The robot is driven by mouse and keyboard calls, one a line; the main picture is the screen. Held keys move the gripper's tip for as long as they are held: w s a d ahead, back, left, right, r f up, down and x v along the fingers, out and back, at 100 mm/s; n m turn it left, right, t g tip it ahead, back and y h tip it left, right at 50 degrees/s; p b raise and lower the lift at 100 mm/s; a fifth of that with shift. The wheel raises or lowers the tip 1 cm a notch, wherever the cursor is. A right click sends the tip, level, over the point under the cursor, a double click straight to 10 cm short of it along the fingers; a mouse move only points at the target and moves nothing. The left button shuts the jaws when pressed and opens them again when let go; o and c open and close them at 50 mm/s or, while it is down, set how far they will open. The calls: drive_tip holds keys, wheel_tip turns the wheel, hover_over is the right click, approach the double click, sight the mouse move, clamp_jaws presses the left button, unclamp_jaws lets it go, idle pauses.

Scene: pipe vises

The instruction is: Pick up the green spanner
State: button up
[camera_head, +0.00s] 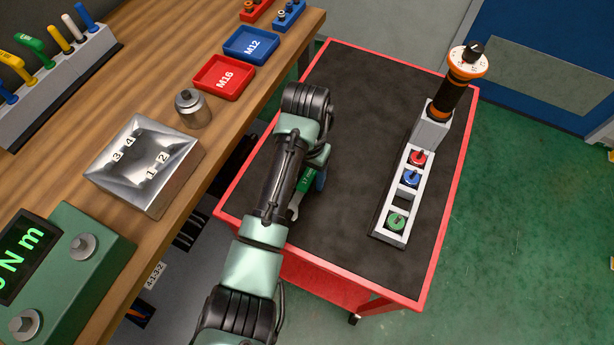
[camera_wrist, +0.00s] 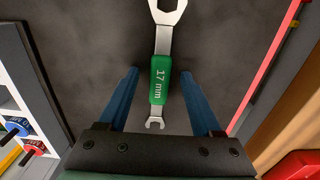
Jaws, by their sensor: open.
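The green spanner (camera_wrist: 160,78) lies on the dark mat of the red cart. Its handle reads "17 mm", with a larger silver head at the top of the wrist view and a small open head nearer my gripper. In the head view only part of the green spanner (camera_head: 306,181) shows beside my arm; the rest is hidden. My gripper (camera_wrist: 158,82) is open, with one blue finger on each side of the green handle and a gap on both sides. I cannot tell the height of the fingertips above the mat.
The red cart (camera_head: 331,287) has a raised red rim. A grey holder (camera_head: 391,236) with red, blue and green pieces stands at its right. A wooden bench (camera_head: 120,235) on the left carries red (camera_head: 222,92) and blue trays (camera_head: 269,46) and a metal tray (camera_head: 158,208).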

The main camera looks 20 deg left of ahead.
clamp_jaws()
idle(1.4)
